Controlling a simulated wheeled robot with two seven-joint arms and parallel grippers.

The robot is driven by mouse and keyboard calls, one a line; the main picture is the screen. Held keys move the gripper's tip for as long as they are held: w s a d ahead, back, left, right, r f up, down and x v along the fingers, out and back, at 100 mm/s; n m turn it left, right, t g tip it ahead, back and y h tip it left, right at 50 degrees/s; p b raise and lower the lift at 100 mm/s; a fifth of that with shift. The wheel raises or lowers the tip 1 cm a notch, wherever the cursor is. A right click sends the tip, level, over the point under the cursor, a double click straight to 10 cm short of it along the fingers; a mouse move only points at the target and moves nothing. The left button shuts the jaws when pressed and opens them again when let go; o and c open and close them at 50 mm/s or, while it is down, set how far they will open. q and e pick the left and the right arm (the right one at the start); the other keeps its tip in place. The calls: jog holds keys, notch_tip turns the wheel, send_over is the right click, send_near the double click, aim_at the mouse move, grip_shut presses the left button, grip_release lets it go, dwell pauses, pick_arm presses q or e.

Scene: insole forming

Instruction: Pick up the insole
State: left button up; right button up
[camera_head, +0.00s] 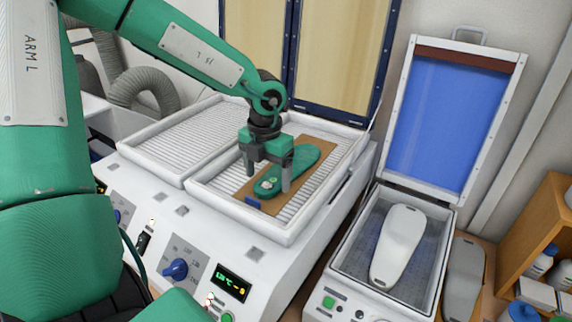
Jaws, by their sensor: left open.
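A green insole (303,160) lies on a brown board (322,146) in the right-hand tray of the white heating machine. My left gripper (268,182) points down over the near end of the insole. Its two fingers are apart, one on each side of the insole, with nothing gripped. Whether the fingertips touch the board cannot be told. The gripper body hides part of the insole's middle. My right gripper is not in view.
A white foot form (398,244) stands in an open press (437,270) with a raised blue lid (447,120) on the right. A grey form (462,282) lies beside it. A wooden shelf (530,225) with bottles is at far right. The left ribbed tray (172,150) is empty.

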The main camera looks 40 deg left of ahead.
pick_arm(q)
jog(key=shift+s+f, duration=0.1)
jog(key=shift+f, duration=0.65)
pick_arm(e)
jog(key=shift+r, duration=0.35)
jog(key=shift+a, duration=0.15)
pick_arm(q)
jog(key=c, duration=1.1)
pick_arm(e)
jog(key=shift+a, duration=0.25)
pick_arm(q)
jog(key=shift+r, duration=0.15)
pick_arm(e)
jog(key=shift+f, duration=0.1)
